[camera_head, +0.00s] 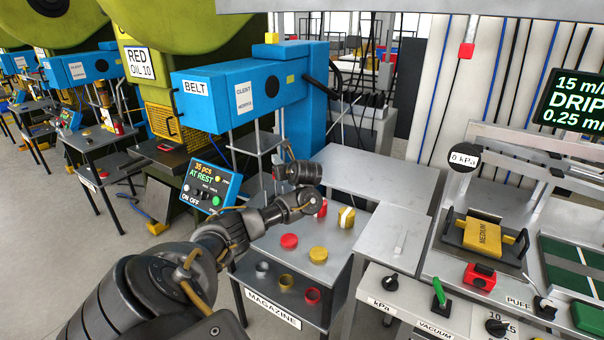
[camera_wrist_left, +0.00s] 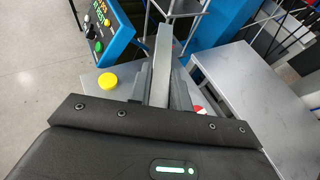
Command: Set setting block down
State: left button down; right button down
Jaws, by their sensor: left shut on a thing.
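My left arm comes in from the left in the head view, and its wrist and gripper (camera_head: 299,173) are over the back of the MAGAZINE stand (camera_head: 267,239). In the left wrist view, the left gripper (camera_wrist_left: 163,92) is shut on a long grey metal bar, apparently the setting block (camera_wrist_left: 162,55), which sticks out beyond the fingers. In the head view the block is mostly hidden by the gripper, and I cannot tell whether it touches anything. My right gripper is not in view.
Red (camera_head: 289,241) and yellow (camera_head: 318,254) discs sit on the stand's top. The AT REST control box (camera_head: 210,184) is left of the gripper, and the blue BELT machine (camera_head: 240,95) is behind. A bare grey table (camera_head: 375,180) lies to the right.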

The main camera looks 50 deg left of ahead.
pick_arm(q)
jog(key=w+d+f+m+t+h, duration=0.1)
jog(key=w+d+m+t+h, duration=0.15)
jog(key=d, duration=0.55)
jog(key=w+d+f+m+t+h, duration=0.1)
jog(key=w+d+f+m+t, duration=0.15)
jog(key=d, duration=0.55)
jog(key=w+d+m+t+h, duration=0.1)
jog(key=w+d+m+t, duration=0.15)
jog(key=d, duration=0.55)
jog(key=s+d+r+m+t+h+b, duration=0.1)
jog(key=s+d+m+h, duration=0.1)
jog(key=d, duration=0.7)
jog(key=s+d+r+m+h+b, duration=0.1)
jog(key=s+d+r+m+h, duration=0.1)
jog(key=d, duration=0.7)
jog(key=s+d+r+m+t+h+b, duration=0.1)
jog(key=s+d+r+m+h, duration=0.1)
jog(key=d, duration=0.7)
jog(key=s+m+h, duration=0.1)
jog(key=s+h, duration=0.1)
jog(key=s, duration=0.1)
jog(key=shift+d+r+t, duration=0.15)
jog(key=shift+r+t, duration=0.05)
jog(key=shift+t, duration=0.15)
